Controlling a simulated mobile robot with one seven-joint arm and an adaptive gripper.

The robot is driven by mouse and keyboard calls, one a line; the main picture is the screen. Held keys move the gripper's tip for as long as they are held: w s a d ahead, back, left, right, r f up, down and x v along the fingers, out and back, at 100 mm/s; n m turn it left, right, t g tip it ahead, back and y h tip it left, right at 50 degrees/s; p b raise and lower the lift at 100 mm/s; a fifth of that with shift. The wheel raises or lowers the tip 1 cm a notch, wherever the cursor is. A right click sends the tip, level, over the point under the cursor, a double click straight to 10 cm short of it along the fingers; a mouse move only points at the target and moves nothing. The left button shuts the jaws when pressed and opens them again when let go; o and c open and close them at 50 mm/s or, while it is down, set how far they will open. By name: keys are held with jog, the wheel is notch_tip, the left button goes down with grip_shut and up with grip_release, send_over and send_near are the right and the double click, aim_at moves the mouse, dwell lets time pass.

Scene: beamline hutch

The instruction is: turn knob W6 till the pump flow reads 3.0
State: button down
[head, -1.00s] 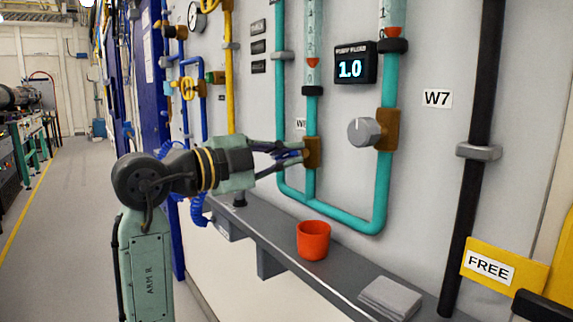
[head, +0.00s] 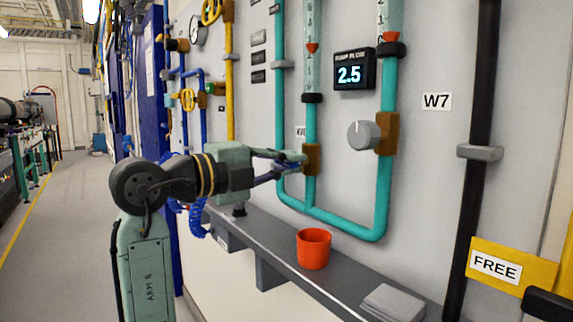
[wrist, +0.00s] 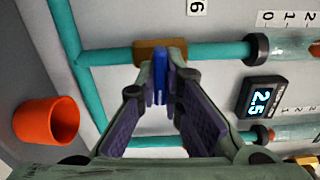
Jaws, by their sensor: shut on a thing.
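Knob W6 (wrist: 159,82) is blue with a pale line and shows between my fingertips in the wrist view. It sits in front of a brass block (wrist: 145,53) on a teal pipe. My gripper (head: 297,161) is shut on the knob; its fingers cover most of the knob in the head view. The W6 label (head: 301,132) is partly hidden in the head view, and only its "6" shows in the wrist view (wrist: 197,7). The pump flow display (head: 354,70) reads 2.5; it also shows in the wrist view (wrist: 262,98).
An orange cup (head: 314,249) and a grey folded cloth (head: 393,302) lie on the shelf (head: 275,257) below. A black pipe (head: 472,190) stands right.

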jog(key=c, duration=1.7)
grip_release()
jog(key=v, duration=1.2)
jog(key=shift+a, duration=0.1)
